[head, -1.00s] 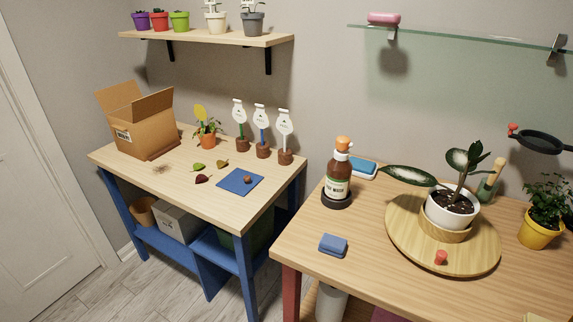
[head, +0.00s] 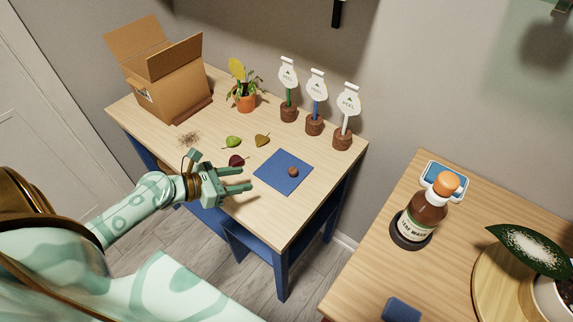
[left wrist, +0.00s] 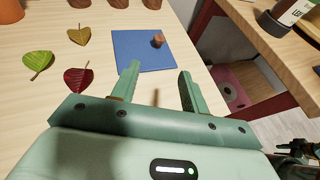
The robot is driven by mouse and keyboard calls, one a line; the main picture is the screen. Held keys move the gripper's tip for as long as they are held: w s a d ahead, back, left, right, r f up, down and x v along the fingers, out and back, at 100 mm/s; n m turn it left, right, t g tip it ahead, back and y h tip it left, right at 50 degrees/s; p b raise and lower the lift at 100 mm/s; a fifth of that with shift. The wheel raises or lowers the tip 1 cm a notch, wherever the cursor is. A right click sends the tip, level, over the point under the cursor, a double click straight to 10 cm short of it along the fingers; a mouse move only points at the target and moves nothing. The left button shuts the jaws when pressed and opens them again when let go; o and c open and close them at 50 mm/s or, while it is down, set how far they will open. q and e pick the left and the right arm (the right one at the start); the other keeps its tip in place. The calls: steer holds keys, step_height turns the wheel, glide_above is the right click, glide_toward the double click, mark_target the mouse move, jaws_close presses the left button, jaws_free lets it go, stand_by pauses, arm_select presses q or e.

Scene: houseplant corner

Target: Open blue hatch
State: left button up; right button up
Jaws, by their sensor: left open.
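The blue hatch (head: 283,172) is a flat blue square lying flush on the left wooden table, with a small round brown knob (head: 293,172) on it. In the left wrist view the blue hatch (left wrist: 142,51) and its knob (left wrist: 158,40) show beyond my fingers. My left gripper (head: 249,179) is open and empty, just left of the hatch near the table's front edge. In the left wrist view its two fingers (left wrist: 160,73) are spread, with the tips by the hatch's near edge. I see no contact with the knob.
Green, yellow and dark red leaves (head: 236,160) lie left of the hatch. Several labelled stakes in brown bases (head: 315,125) stand behind it. An open cardboard box (head: 165,85) and an orange-potted plant (head: 245,102) stand further back. A brown bottle (head: 422,215) stands on the right table.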

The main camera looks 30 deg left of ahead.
arm_select(q)
steer(key=b, duration=0.1)
glide_toward(290, 171)
steer(key=b+x, duration=0.2)
steer(key=x, duration=0.6)
steer(key=shift+w+d+f, duration=0.15)
steer(key=shift+w, duration=0.05)
arm_select(e)
steer(key=s+f, duration=0.1)
steer(key=s+a+f, duration=0.1)
steer(key=f, duration=0.1)
steer(key=shift+s, duration=0.25)
steer(key=shift+d, duration=0.1)
